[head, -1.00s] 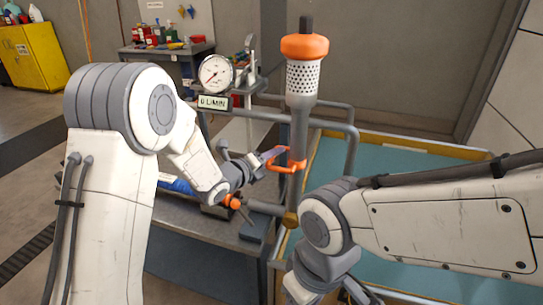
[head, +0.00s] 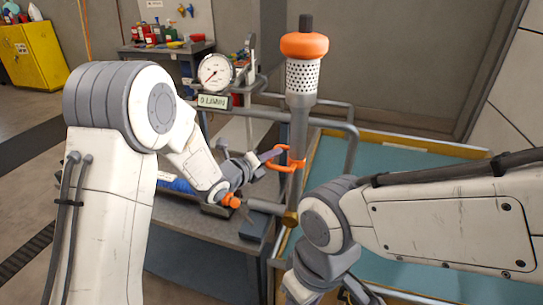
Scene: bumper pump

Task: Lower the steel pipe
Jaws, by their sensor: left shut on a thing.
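The grey steel pipe (head: 299,129) stands upright right of the centre. It carries an orange collar (head: 304,46) and a perforated strainer (head: 302,78) at its top. My left gripper (head: 277,160) is at the pipe's orange handle (head: 291,164) and is shut on it. The pipe's lower end shows near a brass fitting (head: 290,218), partly hidden by my right arm. My right arm comes in from the right, and its gripper is hidden below the picture's edge.
A round gauge (head: 215,72) and a flow display (head: 214,101) stand left of the pipe. A grey bench (head: 205,232) lies below my left arm. A teal basin (head: 415,175) with a yellow rim is behind and right. Grey pipework (head: 340,128) runs behind the pipe.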

